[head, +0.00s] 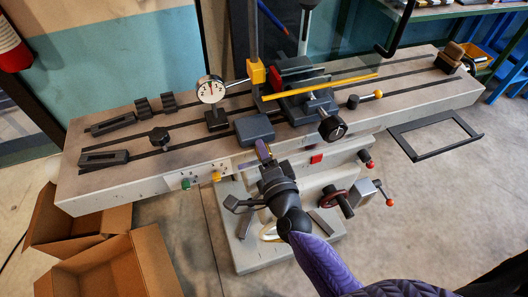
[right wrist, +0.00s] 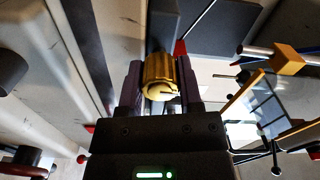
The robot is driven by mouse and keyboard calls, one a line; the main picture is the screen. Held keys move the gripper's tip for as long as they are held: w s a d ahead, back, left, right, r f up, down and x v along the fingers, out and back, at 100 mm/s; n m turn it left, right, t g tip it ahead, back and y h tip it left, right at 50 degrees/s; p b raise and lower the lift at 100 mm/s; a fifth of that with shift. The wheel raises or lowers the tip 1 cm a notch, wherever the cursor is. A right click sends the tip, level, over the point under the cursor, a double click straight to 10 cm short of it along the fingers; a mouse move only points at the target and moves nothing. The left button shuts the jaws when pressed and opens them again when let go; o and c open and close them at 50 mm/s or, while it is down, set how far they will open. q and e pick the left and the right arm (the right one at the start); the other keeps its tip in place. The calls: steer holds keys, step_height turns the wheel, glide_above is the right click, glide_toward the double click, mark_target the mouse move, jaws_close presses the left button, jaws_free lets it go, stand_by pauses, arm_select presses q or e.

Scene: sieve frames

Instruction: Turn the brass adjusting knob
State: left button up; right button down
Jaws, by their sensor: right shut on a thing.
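The brass adjusting knob (right wrist: 160,78) is a ribbed gold cylinder with a notched end face, seen in the right wrist view. My right gripper (right wrist: 161,85) is shut on it, with one dark purple finger against each side. In the head view my right gripper (head: 263,152) reaches up to the front edge of the grey machine table (head: 130,172), below a dark grey block; there the knob is mostly hidden by the fingers. How far the knob is turned cannot be told. My left gripper is in neither view.
A dial gauge (head: 210,90) stands on the table behind my right gripper. A vise (head: 310,98) with a black handwheel (head: 332,127) is to the right. Green and yellow buttons (head: 216,176) line the front face. A red-rimmed handwheel (head: 336,201) and open cardboard boxes (head: 100,270) are lower down.

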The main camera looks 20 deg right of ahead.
steer(key=shift+c, duration=1.3)
jaws_free()
steer(key=shift+s, duration=0.15)
steer(key=s, duration=0.9)
steer(key=shift+s+d+p, duration=0.2)
steer(key=shift+s+p, duration=0.15)
steer(key=shift+p, duration=0.1)
steer(key=s+f+n+g+y, duration=0.1)
steer(key=s+f+n+g, duration=0.3)
steer(key=f, duration=0.5)
steer(key=s+f+n+g+y, duration=0.1)
steer(key=s+f+n+g, duration=0.3)
steer(key=f, duration=0.5)
steer(key=s+d+f+n+g+h, duration=0.1)
steer(key=s+d+f+n+g, duration=0.2)
steer(key=s+f, duration=0.3)
steer(key=s+d+f+n+g+h, duration=0.1)
steer(key=s+d+f+n+g, duration=0.2)
steer(key=s, duration=1.1)
step_height(320, 180, down, 5)
steer(key=n+g, duration=0.3)
steer(key=shift+d+r+n+h+b, duration=0.2)
steer(key=shift+n+h+b, duration=0.1)
steer(key=shift+h+b, duration=0.1)
